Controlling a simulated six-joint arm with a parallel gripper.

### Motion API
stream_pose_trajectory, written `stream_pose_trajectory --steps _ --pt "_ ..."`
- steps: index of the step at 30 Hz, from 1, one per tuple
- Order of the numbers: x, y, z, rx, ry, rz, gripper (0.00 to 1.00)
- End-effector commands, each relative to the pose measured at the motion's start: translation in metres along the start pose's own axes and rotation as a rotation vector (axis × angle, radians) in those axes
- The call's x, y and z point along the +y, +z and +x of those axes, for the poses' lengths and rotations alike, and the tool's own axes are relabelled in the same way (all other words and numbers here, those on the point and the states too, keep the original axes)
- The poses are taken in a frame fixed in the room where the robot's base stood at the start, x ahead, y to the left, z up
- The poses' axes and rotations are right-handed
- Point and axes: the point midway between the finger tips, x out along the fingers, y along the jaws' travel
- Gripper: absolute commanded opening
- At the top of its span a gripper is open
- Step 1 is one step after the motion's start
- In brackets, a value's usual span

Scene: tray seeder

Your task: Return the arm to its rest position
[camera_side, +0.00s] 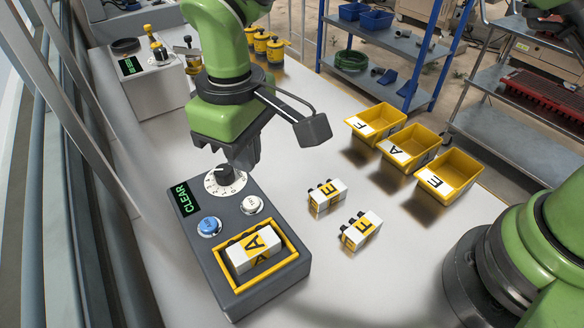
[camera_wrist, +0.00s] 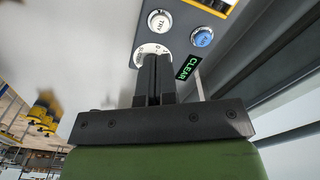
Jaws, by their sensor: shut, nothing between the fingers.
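My arm is bent over the work table. My gripper (camera_side: 240,160) is shut and empty, just above and beside the black dial (camera_side: 225,175) of the grey control box (camera_side: 208,265). In the wrist view my gripper (camera_wrist: 154,62) has its two fingers together, and they hide part of the dial's white scale (camera_wrist: 148,50). Whether the fingers touch the dial, I cannot tell. The box's screen (camera_side: 185,197) reads CLEAR in green; it also shows in the wrist view (camera_wrist: 188,67).
A block marked A (camera_side: 252,250) sits in the box's yellow frame (camera_side: 291,246), near blue (camera_side: 208,226) and white (camera_side: 251,204) buttons. Two lettered blocks (camera_side: 327,196) (camera_side: 361,230) lie right. Yellow bins F (camera_side: 391,118), A (camera_side: 428,146) and E (camera_side: 462,174) stand beyond.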

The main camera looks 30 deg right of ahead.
Motion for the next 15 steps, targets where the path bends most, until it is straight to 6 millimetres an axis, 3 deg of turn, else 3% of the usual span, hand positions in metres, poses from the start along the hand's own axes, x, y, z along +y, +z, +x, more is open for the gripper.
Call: stream_pose_trajectory --steps 4,8,15 --pt "0.008 0.002 -0.013 0.020 -0.008 0.027 0.00" --pt "0.032 0.014 -0.052 0.080 -0.033 0.114 0.00" --pt "0.084 0.075 -0.132 0.247 -0.087 0.348 0.00"
